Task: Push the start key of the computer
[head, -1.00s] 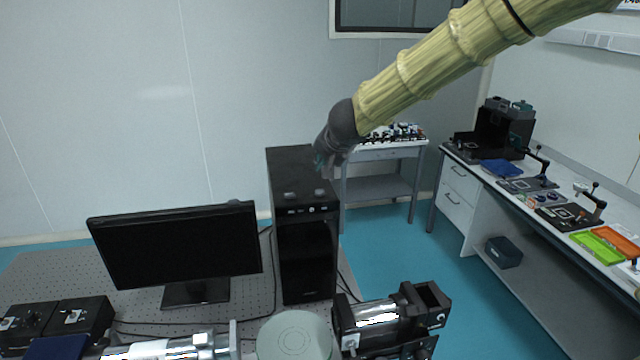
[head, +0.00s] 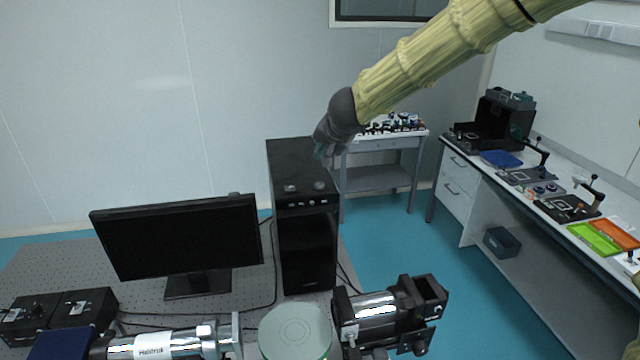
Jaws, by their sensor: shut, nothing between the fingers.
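The computer (head: 306,250) is a black tower standing upright on the perforated optical table, right of the monitor. Its top front edge carries a strip of small ports and buttons (head: 305,203), and two small round grey pieces (head: 290,188) show on its top. The start key cannot be told apart at this size. My gripper (head: 321,152) hangs at the end of my yellow-sleeved arm, above and behind the front edge of the tower's top, near its right side. Its fingers are small, dark and shut, with nothing seen between them. I cannot tell the exact gap to the tower.
A black monitor (head: 178,240) stands left of the tower. A green-topped round container (head: 295,335) and a black-and-silver optical device (head: 385,315) are in front. Cables run beside the tower. A side bench (head: 540,245) stands at right, with open blue floor between.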

